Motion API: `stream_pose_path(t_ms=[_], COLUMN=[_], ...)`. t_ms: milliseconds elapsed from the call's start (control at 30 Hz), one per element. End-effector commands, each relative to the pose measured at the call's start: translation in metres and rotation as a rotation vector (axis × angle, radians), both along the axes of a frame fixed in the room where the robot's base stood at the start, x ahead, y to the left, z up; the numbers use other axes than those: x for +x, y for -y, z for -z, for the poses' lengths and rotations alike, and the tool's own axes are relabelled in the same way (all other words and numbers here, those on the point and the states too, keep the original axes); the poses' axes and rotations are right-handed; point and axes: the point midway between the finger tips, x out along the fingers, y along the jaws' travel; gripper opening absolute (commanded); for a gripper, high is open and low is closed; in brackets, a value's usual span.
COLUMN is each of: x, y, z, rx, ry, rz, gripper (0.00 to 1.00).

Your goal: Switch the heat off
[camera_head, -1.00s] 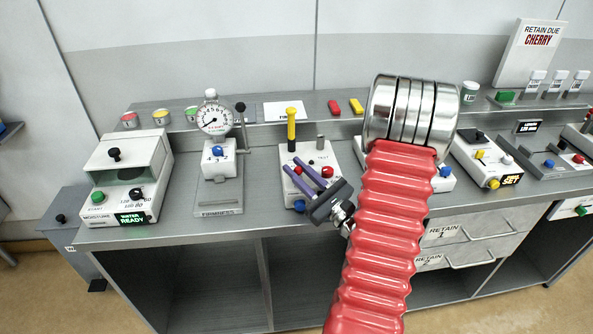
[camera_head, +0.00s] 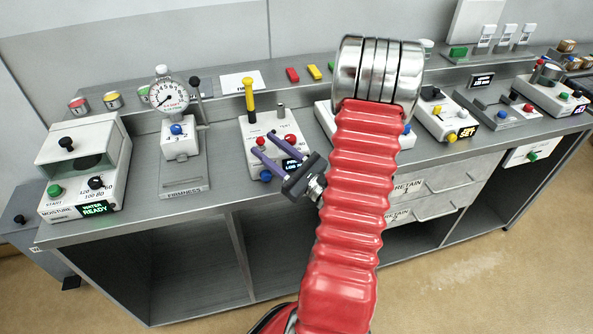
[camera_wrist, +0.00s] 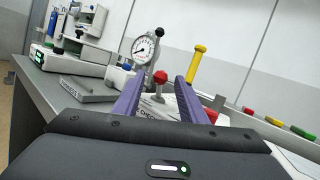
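My gripper (camera_head: 257,148) is open and empty, its two purple fingers apart in front of a white tester box (camera_head: 247,128) on the bench. The box has a yellow-handled tool (camera_head: 250,93), red knobs (camera_head: 290,140), a blue knob (camera_head: 265,175) and a small display. In the wrist view a red knob (camera_wrist: 160,77) shows between the fingers, apart from them. No control labelled heat can be read.
A moisture unit (camera_head: 85,150) and a firmness gauge (camera_head: 169,97) stand on the left. A white unit with yellow and black knobs (camera_head: 445,117) stands right of my arm. Retain drawers (camera_head: 435,190) are below. Clear floor (camera_head: 490,265) lies in front of the bench.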

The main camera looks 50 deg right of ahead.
Motion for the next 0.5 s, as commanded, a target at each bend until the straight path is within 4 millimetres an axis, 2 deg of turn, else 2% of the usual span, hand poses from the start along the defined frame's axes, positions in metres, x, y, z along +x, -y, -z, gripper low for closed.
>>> stream_pose_path(t_ms=[500], x=[-0.061], y=[0.004], z=[0.019], rx=[0.002], ry=[-0.002], rz=[0.003], gripper=[0.38])
